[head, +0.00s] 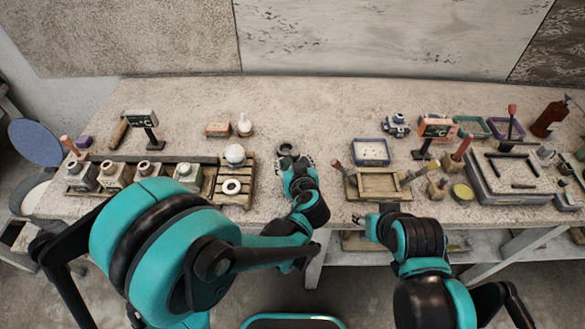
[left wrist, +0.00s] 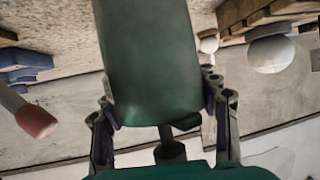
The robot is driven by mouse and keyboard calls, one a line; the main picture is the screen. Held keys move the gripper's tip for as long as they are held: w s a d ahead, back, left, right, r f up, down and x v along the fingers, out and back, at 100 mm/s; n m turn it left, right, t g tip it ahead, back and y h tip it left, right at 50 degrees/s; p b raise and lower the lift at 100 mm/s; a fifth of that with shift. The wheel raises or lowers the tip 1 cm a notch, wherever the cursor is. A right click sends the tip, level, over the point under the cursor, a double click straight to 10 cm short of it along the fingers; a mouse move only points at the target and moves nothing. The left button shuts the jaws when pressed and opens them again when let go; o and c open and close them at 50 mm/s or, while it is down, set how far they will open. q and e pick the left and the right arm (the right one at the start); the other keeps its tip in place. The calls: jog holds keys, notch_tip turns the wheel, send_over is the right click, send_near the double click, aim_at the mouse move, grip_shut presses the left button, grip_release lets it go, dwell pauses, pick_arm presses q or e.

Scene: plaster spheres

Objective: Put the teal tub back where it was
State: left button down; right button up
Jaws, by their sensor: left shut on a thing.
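The teal tub (left wrist: 150,60) fills the middle of the left wrist view, a dark green-teal body with smooth sides. My left gripper (left wrist: 163,112) is shut on it, with one finger on each side. In the head view my left gripper (head: 292,166) is over the middle of the table, between the wooden pallet and the blue tray. A dark round rim with a grey centre shows just beyond its fingers; I cannot tell whether it is the tub. My right gripper (head: 366,220) hangs by the table's front edge, and its jaws are too small to read.
A wooden pallet (head: 244,188) with a white sphere (head: 235,154) and ring stands left of my left gripper. Several bottles stand farther left. A blue-rimmed tray (head: 370,151) and a wooden tray (head: 378,187) are to the right. The table's back middle is clear.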

pick_arm(q)
notch_tip(320, 180, down, 2)
jog(key=shift+f+b, duration=0.2)
jog(key=shift+b, duration=0.15)
jog(key=shift+r, duration=0.15)
pick_arm(e)
jog(key=shift+f, duration=0.6)
pick_arm(q)
jog(key=shift+c, duration=2.3)
grip_release()
pick_arm(e)
jog(key=shift+f, duration=0.1)
